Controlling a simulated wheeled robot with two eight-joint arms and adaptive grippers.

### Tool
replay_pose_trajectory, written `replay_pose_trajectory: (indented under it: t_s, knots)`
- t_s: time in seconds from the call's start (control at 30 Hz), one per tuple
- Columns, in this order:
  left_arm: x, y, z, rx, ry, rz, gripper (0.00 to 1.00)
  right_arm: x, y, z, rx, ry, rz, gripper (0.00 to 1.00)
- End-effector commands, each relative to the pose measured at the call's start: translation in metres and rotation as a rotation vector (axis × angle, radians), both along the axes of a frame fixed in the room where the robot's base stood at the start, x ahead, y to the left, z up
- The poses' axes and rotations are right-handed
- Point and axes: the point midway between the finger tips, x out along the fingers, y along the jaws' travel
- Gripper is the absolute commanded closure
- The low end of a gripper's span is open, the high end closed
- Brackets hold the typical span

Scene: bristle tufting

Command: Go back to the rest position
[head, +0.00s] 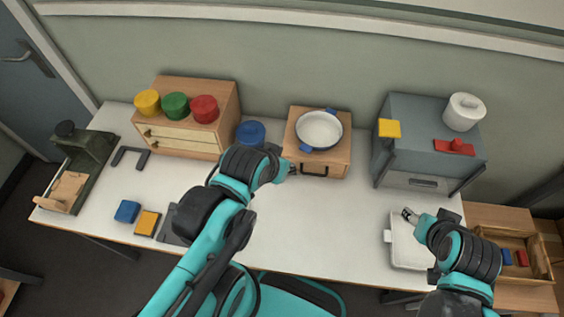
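My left gripper (290,170) is at the front left edge of a small wooden box with a drawer and dark handle (315,169). It is small in view and partly hidden by my own wrist, so I cannot tell if it is open or touching the box. My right gripper (411,215) is over a white tray (408,256) at the table's right end. Its fingers look slightly apart, with nothing visible between them.
A white pan with blue handles (320,130) sits on the small box. A wooden drawer cabinet (181,142) bears yellow, green and red round pieces. A grey cabinet (425,152) stands back right. Blue (127,211) and yellow (147,223) blocks lie front left. The table's middle (330,222) is clear.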

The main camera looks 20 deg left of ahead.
Motion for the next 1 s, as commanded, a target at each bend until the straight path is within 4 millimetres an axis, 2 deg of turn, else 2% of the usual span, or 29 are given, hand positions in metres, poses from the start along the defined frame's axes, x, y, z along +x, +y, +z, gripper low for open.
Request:
replay_pose_trajectory:
  t_s: [0.27,0.37,0.57,1.0]
  knots:
    - [0.0,0.0,-0.002,0.001,0.0,-0.002,0.74,0.0,0.0,-0.002,0.0,0.0,0.0,0.47]
    - [0.0,0.0,-0.014,0.001,0.001,-0.001,0.74,0.0,0.0,-0.014,0.0,0.0,0.0,0.47]
    - [0.0,0.0,-0.052,0.0,0.001,0.0,0.74,0.0,0.0,-0.053,0.0,0.0,0.0,0.47]
    - [0.0,0.0,-0.054,0.0,0.001,0.0,0.74,0.0,0.0,-0.054,0.0,0.0,0.0,0.47]
